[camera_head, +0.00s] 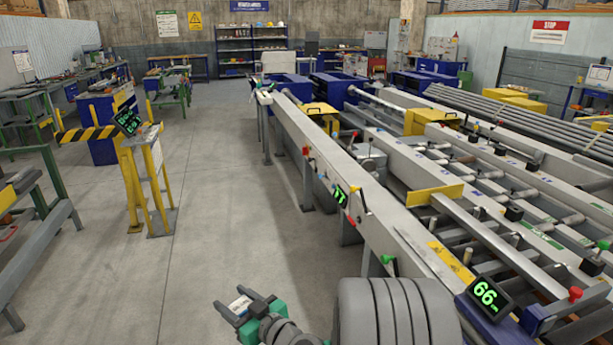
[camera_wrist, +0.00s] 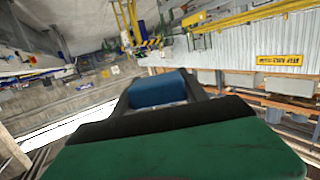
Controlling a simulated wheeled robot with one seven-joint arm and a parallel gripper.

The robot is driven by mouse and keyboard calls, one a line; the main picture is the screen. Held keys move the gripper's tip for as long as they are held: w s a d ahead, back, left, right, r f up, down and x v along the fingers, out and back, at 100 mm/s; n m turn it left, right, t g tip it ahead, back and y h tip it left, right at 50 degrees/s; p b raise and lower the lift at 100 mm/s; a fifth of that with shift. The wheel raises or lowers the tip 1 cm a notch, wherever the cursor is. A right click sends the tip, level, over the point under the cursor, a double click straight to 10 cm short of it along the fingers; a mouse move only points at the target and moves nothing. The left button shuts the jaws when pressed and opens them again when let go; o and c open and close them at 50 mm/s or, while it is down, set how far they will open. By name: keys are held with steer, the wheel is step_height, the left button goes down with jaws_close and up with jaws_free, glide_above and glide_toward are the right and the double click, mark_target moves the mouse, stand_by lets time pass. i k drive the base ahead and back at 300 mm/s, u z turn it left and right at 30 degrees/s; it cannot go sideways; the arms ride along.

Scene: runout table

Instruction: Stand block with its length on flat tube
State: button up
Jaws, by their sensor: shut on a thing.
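My gripper (camera_head: 238,302) is low in the middle of the head view, over the floor left of the runout table (camera_head: 330,160). Its dark jaws are shut on a small block (camera_head: 240,306) with a pale face and dark marks too small to read. In the wrist view the block (camera_wrist: 160,90) shows blue between the finger ends. A long flat grey tube (camera_head: 500,252) lies on the table at right, behind a yellow plate (camera_head: 435,195); it looks like the flat tube. The block is well apart from it.
A green display (camera_head: 485,295) reading 66 stands on the table's near edge, and a second display (camera_head: 341,196) sits farther along. Red and green knobs stick up along the rail. A yellow stand (camera_head: 150,175) is at left. The grey floor between is clear.

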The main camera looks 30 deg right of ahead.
mark_target(473, 221)
steer(key=z, duration=0.1)
steer(key=i, duration=1.95)
steer(key=z, duration=1.2)
steer(key=i, duration=1.05)
steer(key=z, duration=1.5)
steer(key=i, duration=0.35)
steer(key=z, duration=0.15)
